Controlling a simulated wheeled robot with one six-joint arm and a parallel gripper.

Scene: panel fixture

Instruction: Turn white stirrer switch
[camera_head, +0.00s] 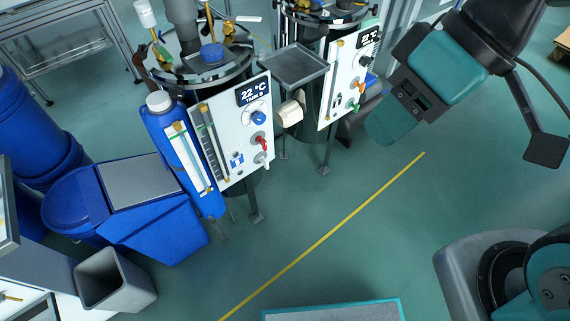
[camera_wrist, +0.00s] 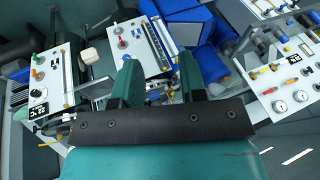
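The white stirrer switch (camera_head: 261,158) is a small white lever low on the white control panel (camera_head: 232,150) of the near tank, just below a red switch (camera_head: 260,141) and a blue knob (camera_head: 258,117). A display reading 22 °C tops the panel. In the wrist view, this panel (camera_wrist: 136,46) is beyond the fingertips and a small pale lever (camera_wrist: 118,29) shows near its far edge. My gripper (camera_head: 388,125) is in the air to the right of both tanks, well clear of the switch. In the wrist view its two fingers (camera_wrist: 158,75) are spread with nothing between them.
A second tank's panel (camera_head: 347,78) with orange and green knobs stands between my gripper and the near panel. A grey tray (camera_head: 295,65) and a beige box (camera_head: 290,112) sit between the panels. Blue bins (camera_head: 150,225) stand left. The floor in front is open.

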